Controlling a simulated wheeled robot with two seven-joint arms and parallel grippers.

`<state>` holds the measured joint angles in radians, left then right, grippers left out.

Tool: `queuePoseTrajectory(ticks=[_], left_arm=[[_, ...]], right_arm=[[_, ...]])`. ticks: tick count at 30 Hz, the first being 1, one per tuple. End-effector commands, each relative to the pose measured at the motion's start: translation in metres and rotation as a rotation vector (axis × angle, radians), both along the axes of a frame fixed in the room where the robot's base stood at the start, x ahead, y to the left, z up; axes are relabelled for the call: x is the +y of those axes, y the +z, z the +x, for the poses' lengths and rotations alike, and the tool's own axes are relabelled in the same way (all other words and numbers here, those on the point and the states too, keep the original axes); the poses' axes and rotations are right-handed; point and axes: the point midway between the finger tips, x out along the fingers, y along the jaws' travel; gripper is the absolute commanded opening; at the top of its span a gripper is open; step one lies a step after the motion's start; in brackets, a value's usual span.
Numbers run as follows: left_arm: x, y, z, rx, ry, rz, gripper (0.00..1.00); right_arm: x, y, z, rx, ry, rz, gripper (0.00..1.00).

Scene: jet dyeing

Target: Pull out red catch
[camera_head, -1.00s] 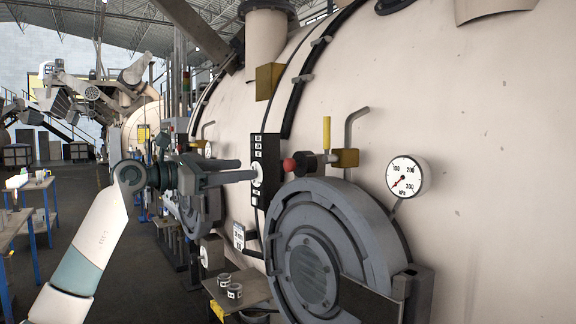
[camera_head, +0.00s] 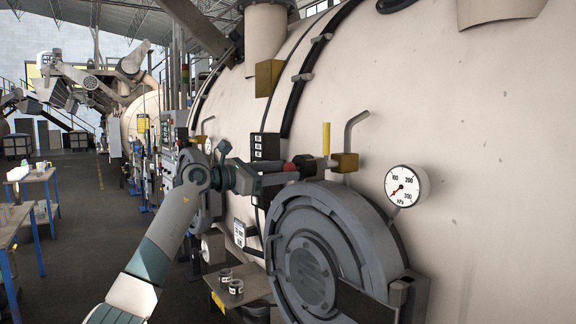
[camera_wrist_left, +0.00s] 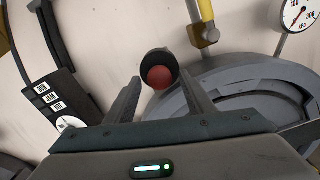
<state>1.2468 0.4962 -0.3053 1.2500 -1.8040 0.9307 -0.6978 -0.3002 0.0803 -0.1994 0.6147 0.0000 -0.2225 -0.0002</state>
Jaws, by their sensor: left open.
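The red catch (camera_head: 290,167) is a red ball-shaped knob on a dark cylindrical fitting, above the round grey hatch (camera_head: 318,250) of the large cream vessel. In the left wrist view the red catch (camera_wrist_left: 160,77) shows ahead, between and beyond the two fingers. My left gripper (camera_head: 291,177) is open, its fingertips close to the knob on either side. It also shows in the left wrist view (camera_wrist_left: 162,92), with nothing between its fingers that I can see gripped. Part of the knob is hidden by a finger in the head view. My right gripper is not in view.
A yellow-handled valve (camera_head: 326,140) and a bent pipe stand right of the knob. A pressure gauge (camera_head: 405,186) is farther right. A dark switch panel (camera_head: 265,147) is behind the gripper. A small shelf (camera_head: 250,284) with two cans sits below.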

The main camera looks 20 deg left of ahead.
Motion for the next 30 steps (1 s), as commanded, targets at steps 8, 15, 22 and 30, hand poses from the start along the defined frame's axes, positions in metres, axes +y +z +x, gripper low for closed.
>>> queuePoseTrajectory(ticks=[8,15,22,30], left_arm=[[-0.014,0.001,0.018,0.000,0.001,-0.002,0.49],[-0.015,0.000,0.019,-0.001,0.001,0.001,0.49],[-0.015,0.000,0.019,0.000,0.001,0.000,0.15],[-0.011,-0.001,0.015,-0.002,0.002,0.001,0.00]], right_arm=[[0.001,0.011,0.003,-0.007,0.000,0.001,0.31],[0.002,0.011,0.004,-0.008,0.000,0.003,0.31],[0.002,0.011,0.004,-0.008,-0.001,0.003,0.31],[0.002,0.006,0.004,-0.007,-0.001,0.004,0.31]])
